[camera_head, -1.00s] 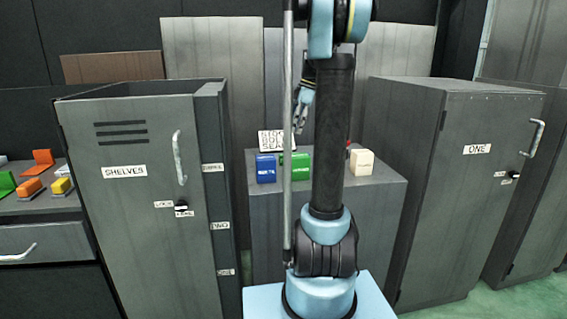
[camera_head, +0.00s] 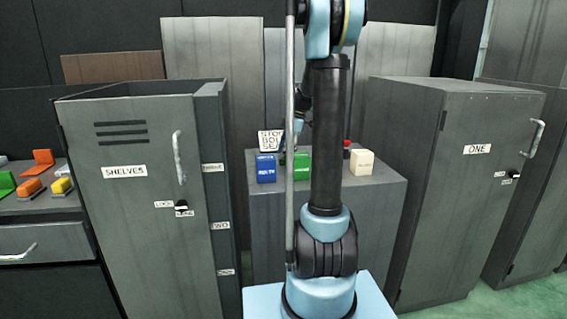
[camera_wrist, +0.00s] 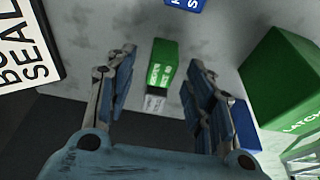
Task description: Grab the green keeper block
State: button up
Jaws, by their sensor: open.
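In the wrist view a small green block (camera_wrist: 164,62) with white lettering lies on the grey top, in the gap between my fingertips. I take it for the keeper block; its lettering is too blurred to read. My gripper (camera_wrist: 162,56) is open, with a finger on each side of the block and nothing held. Whether the fingers are level with it is unclear. A larger green block (camera_wrist: 285,80), lettered "LATCH", stands right of my right finger. In the head view green (camera_head: 302,164) shows beside my arm, which hides much of the gripper and the small block.
A white sign (camera_head: 270,140) stands at the back left of the grey cabinet top (camera_head: 385,182). A blue block (camera_head: 266,168), a cream block (camera_head: 362,162) and a red-topped item (camera_head: 347,149) are also there. Taller cabinets flank it: "SHELVES" (camera_head: 130,210) and "ONE" (camera_head: 470,200).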

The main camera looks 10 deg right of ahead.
jog(key=shift+a+f, duration=0.1)
jog(key=shift+f, duration=0.2)
jog(key=shift+c, duration=0.3)
grip_shut()
